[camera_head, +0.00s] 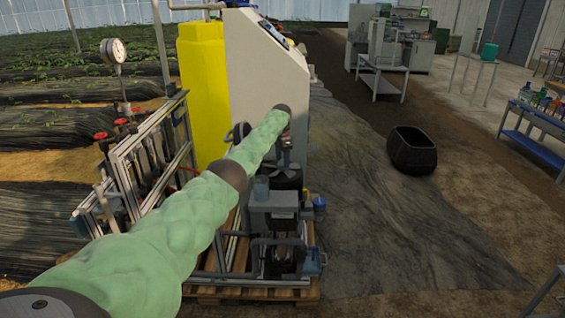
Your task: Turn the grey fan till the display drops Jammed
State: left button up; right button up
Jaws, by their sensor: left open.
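My left arm reaches in from the lower left across the skid. Its gripper (284,160) is small at the far end, pointing down just above the dark top of the pump unit, in front of the grey cabinet. It is open, with nothing visibly held. I cannot pick out the grey fan for certain; the arm and gripper cover part of that area. The motor and pump unit (274,205) stands below the gripper on the skid. The display (274,33) is on the sloped top of the cabinet (260,75), seen edge-on, and its text cannot be read. My right gripper is out of view.
A yellow tank (203,90) stands beside the cabinet. The skid rests on a wooden pallet (215,292). A black tub (411,150) sits right; the floor between is free.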

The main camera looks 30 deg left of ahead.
aim_at(282, 163)
pick_arm(q)
notch_tip(282, 163, up, 5)
jog(key=shift+w+a+r+b, duration=0.1)
jog(key=shift+a+b, duration=0.05)
jog(key=shift+b, duration=0.15)
jog(key=shift+r, duration=0.55)
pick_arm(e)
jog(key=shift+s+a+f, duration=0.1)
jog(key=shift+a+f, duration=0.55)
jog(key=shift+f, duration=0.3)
